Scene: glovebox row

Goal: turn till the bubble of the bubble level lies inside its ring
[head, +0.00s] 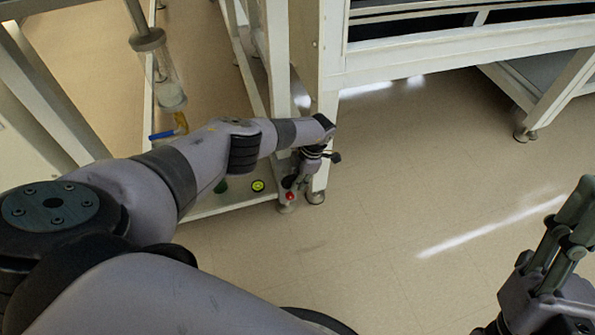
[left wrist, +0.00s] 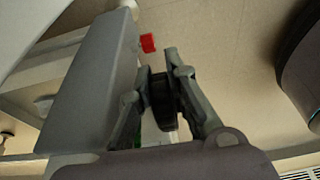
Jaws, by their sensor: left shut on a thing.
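The bubble level (head: 258,186) is a small round yellow-green disc with a dark rim on the low shelf of the white frame. Its bubble and ring are too small to make out. My left gripper (head: 297,180) reaches down beside the frame's corner leg, just right of the level. In the left wrist view its fingers are shut on a dark round knob (left wrist: 163,102), one finger on each side. A sliver of green shows behind the fingers there. My right gripper (head: 572,225) is at the right edge, away from the frame; its jaw gap is unclear.
A red part (head: 290,196) sits close to my left gripper and shows in the left wrist view (left wrist: 148,42). A clear cylinder (head: 168,85) hangs at upper left, near a blue-and-yellow valve (head: 172,129). White bench legs stand behind. The floor (head: 420,190) to the right is clear.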

